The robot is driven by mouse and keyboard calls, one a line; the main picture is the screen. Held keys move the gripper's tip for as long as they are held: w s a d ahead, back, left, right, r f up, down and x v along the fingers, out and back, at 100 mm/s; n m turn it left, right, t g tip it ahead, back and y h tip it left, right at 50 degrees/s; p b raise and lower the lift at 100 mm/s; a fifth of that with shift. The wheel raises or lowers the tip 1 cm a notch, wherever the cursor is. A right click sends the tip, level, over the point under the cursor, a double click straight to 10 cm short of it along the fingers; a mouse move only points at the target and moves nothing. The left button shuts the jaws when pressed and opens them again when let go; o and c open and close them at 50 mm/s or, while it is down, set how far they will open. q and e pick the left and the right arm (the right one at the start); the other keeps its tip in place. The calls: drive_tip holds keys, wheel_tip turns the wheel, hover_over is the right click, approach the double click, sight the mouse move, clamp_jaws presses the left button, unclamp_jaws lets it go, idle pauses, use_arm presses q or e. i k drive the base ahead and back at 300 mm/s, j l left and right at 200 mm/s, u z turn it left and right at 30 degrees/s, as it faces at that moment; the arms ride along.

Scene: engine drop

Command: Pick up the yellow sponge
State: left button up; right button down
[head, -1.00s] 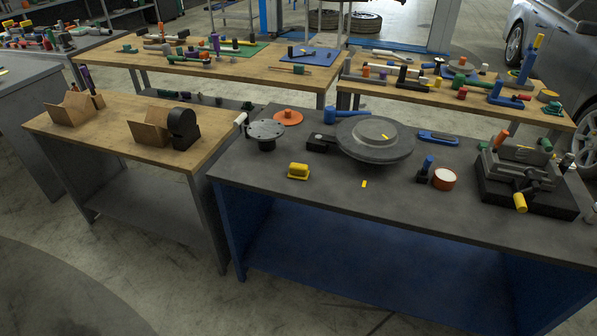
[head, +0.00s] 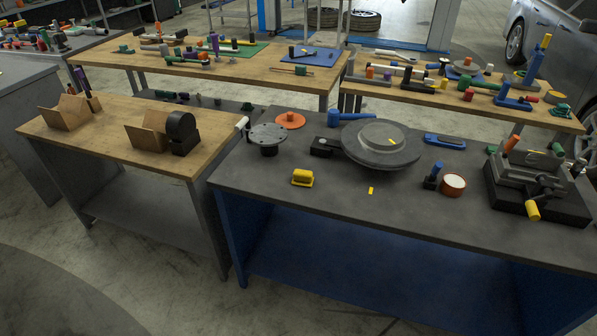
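A small yellow block (head: 302,177), which looks like the sponge, lies on the dark top of the blue-framed workbench (head: 290,197), near its front edge and left of the middle. A much smaller flat yellow piece (head: 371,190) lies to its right, and another small yellow mark sits on the grey round disc. Neither of my grippers shows in the head view.
A grey round disc (head: 380,150), a black flanged part (head: 268,138), an orange disc (head: 289,120), a red-and-white roll (head: 453,184) and a vise (head: 535,175) stand on the same bench. A wooden-topped bench (head: 95,140) adjoins at left. The bench front is clear.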

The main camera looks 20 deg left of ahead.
sight(302, 178)
drive_tip(key=i+j, duration=0.7)
drive_tip(key=j, duration=0.15)
